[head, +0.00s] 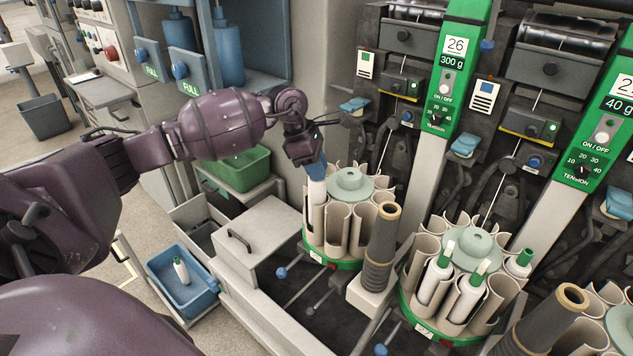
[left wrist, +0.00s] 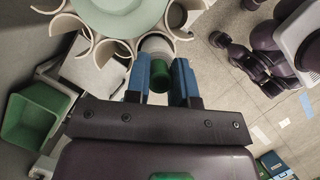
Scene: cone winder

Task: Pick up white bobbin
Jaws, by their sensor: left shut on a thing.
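My left gripper (head: 316,166) is at the near left rim of the left round magazine (head: 350,182), with its blue fingers pointing down. It is shut on the top of a white bobbin (head: 316,190). The bobbin stands roughly upright, its lower part among the magazine's cream pockets; I cannot tell how deep it sits. In the left wrist view the bobbin's green top (left wrist: 160,76) shows between the two blue fingers (left wrist: 161,80). My right gripper is in neither view.
A second magazine (head: 472,246) at the right holds several white bobbins with green tops. A brown spindle (head: 381,245) stands between the magazines. A blue bin (head: 205,287) with one bobbin is at the lower left. A green bin (head: 240,170) sits behind the gripper.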

